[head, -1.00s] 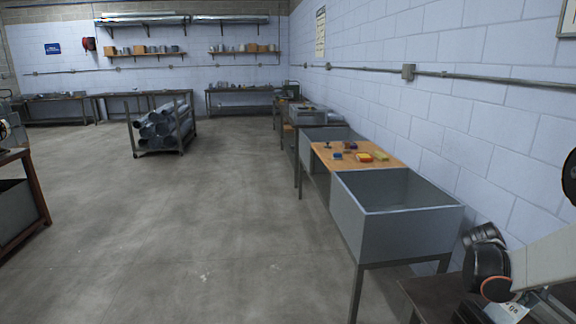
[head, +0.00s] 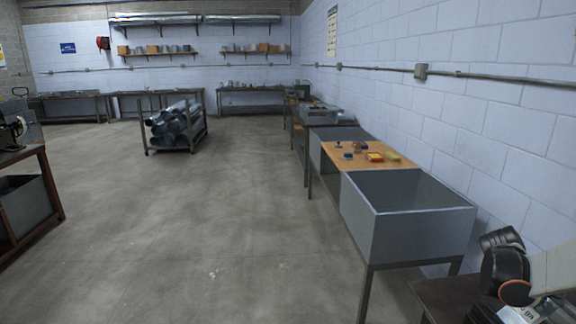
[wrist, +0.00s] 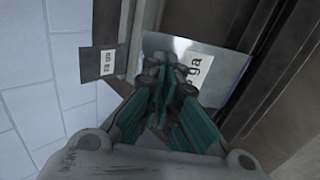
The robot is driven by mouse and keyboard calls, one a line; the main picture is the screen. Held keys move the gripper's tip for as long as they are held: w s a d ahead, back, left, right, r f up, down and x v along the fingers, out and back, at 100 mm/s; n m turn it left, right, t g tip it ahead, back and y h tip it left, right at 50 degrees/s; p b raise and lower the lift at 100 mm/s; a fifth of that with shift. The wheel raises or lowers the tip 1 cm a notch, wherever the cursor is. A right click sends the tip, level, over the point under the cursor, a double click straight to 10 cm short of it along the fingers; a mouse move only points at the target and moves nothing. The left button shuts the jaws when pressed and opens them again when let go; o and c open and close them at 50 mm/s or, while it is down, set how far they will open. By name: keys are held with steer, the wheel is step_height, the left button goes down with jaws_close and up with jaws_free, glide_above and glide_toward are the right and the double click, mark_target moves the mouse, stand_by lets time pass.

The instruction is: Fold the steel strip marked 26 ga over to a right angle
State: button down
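My gripper (wrist: 160,85) shows in the wrist view with its teal-sided fingers drawn close together. Just beyond the fingertips is a shiny steel strip (wrist: 222,82) with a white label ending in "ga". The fingers cover the number. I cannot tell whether they touch the strip. A darker piece (wrist: 91,72) with a smaller white label lies to its left; that label is too small to read surely. In the head view my arm reaches in at the lower right, over a dark bench (head: 440,298). A white label shows below it, and the fingertips are not visible there.
A grey open bin (head: 415,235) on legs stands left of the dark bench. Behind it is a wooden-topped table (head: 355,165) with small coloured items. A rack of pipes (head: 175,128) stands on the floor. The block wall is close on the right. The middle floor is clear.

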steer(key=shift+d, duration=0.15)
steer(key=shift+d+f+b, duration=0.4)
steer(key=shift+d+f, duration=0.05)
steer(key=shift+d, duration=0.15)
steer(key=shift+f, duration=0.1)
steer(key=shift+b+x, duration=0.5)
steer(key=shift+x, duration=0.3)
steer(key=shift+d, duration=0.1)
steer(key=shift+b+x, duration=0.6)
steer(key=shift+x, duration=0.25)
steer(key=shift+f, duration=0.25)
